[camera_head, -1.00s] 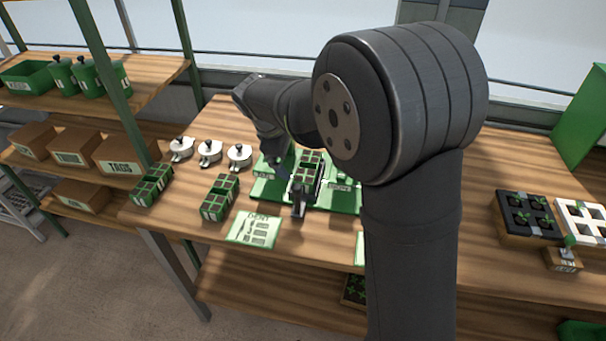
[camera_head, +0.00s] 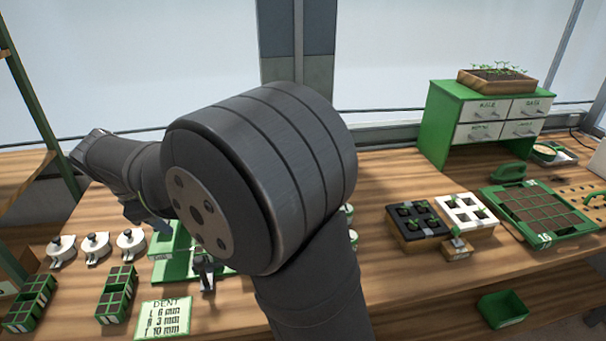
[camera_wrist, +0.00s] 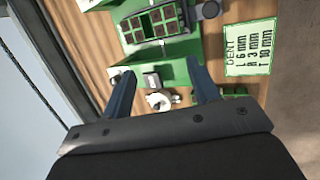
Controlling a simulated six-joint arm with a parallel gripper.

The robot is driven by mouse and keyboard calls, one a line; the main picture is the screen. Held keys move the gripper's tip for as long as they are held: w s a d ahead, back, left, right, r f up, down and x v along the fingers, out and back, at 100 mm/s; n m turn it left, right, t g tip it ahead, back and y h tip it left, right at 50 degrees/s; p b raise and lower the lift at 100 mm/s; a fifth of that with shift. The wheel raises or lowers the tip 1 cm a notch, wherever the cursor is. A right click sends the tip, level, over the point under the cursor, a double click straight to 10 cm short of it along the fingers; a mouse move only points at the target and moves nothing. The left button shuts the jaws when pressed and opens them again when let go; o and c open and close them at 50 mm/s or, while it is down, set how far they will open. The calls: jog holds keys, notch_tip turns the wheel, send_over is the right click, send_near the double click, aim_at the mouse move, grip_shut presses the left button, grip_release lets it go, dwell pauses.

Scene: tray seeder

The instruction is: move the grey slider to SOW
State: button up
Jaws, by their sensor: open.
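The green seeder (camera_head: 178,262) stands on the bench at left in the head view, partly hidden by my arm. A dark upright piece (camera_head: 206,272) is at its front edge. In the wrist view the seeder's green base (camera_wrist: 182,48) carries a dark-celled tray (camera_wrist: 152,24). A small grey block (camera_wrist: 152,80) sits on the green part beyond the tray; it may be the grey slider, but I cannot be sure. The SOW mark is not readable. My gripper (camera_wrist: 160,68) is open and empty, its fingers above and apart from the seeder; it also shows in the head view (camera_head: 156,222).
A white DENT card (camera_head: 164,318) lies in front of the seeder. Several round silver pieces (camera_head: 96,246) and green-framed cell blocks (camera_head: 117,293) stand to its left. Seedling trays (camera_head: 418,225) and a green drawer cabinet (camera_head: 480,125) are at right.

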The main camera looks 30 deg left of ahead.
jog(key=shift+c, duration=1)
jog(key=n+t+h, duration=0.1)
jog(key=n+t, duration=0.8)
jog(key=t, duration=0.4)
send_near(196, 266)
jog(key=w, duration=1.1)
jog(key=shift+w+a+f, duration=0.1)
jog(key=shift+a+f, duration=0.05)
jog(key=shift+f, duration=0.05)
grip_shut()
